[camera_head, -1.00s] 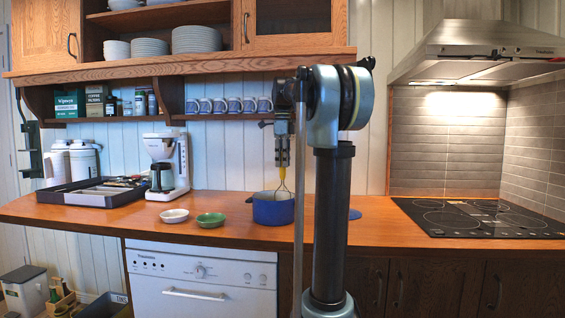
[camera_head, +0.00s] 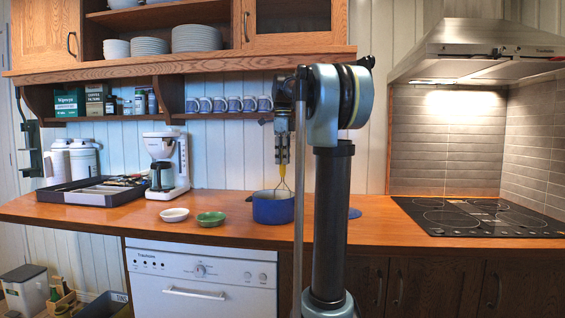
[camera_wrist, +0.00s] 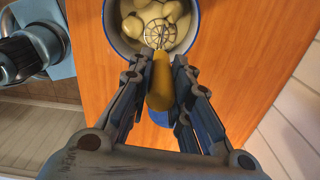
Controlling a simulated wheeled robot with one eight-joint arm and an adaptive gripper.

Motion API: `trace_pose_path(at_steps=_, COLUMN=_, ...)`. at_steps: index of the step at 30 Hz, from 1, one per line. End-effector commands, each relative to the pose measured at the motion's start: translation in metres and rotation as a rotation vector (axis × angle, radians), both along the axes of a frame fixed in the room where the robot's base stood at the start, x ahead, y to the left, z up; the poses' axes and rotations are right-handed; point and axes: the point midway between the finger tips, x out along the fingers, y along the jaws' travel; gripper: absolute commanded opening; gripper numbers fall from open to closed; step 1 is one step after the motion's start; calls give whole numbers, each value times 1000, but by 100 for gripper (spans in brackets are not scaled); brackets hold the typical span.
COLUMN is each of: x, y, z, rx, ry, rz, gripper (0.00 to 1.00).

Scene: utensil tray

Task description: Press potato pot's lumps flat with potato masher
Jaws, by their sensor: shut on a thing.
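The blue pot (camera_head: 272,209) stands on the wooden counter, just left of my arm's column. In the wrist view the pot's rim (camera_wrist: 108,22) shows at the top, with several pale potato lumps (camera_wrist: 176,10) inside. My gripper (camera_head: 282,160) is above the pot, pointing down. It is shut on the yellow handle (camera_wrist: 161,80) of the potato masher, which also shows below my gripper in the head view (camera_head: 284,181). The masher's round wire head (camera_wrist: 158,33) is over the lumps inside the rim. I cannot tell whether it touches them.
A white bowl (camera_head: 174,214) and a green bowl (camera_head: 210,218) stand left of the pot. A dark utensil tray (camera_head: 75,197) and a white coffee maker (camera_head: 168,165) are farther left. A black cooktop (camera_head: 480,218) is at the right. Mugs (camera_head: 235,104) stand on a shelf above.

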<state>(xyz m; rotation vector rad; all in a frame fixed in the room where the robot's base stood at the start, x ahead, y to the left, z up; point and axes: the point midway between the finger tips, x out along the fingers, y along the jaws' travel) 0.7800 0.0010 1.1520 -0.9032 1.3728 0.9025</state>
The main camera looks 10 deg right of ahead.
Motion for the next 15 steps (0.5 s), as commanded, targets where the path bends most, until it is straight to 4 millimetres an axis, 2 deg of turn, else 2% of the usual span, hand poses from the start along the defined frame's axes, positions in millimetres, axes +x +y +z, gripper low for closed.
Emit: trace_pose_path(at_steps=15, x=0, y=0, z=34, rx=0, ry=-1, rz=0, gripper=0)
